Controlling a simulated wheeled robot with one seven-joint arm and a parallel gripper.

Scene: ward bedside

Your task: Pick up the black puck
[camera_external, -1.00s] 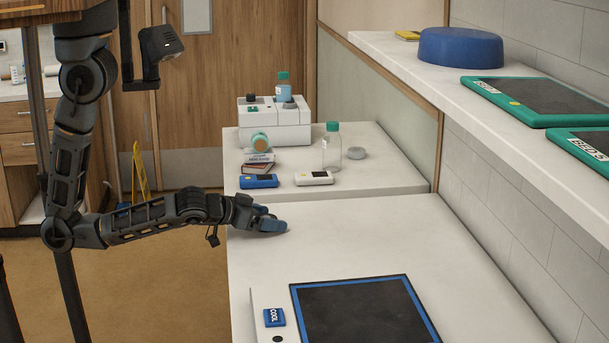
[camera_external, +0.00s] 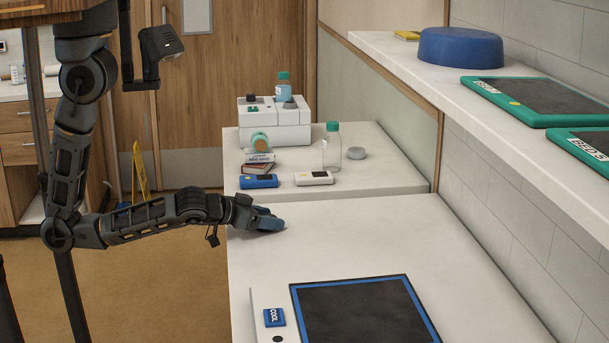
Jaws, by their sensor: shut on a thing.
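My gripper (camera_external: 271,220) is low over the near white table (camera_external: 340,235), at its far left part, with blue-grey fingertips at or just above the surface. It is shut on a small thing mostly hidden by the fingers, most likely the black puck. I cannot make out the puck's outline there, nor whether it touches the table.
A blue-edged dark pad (camera_external: 365,312) with a COOL label lies at the near end. The middle of the near table is clear.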

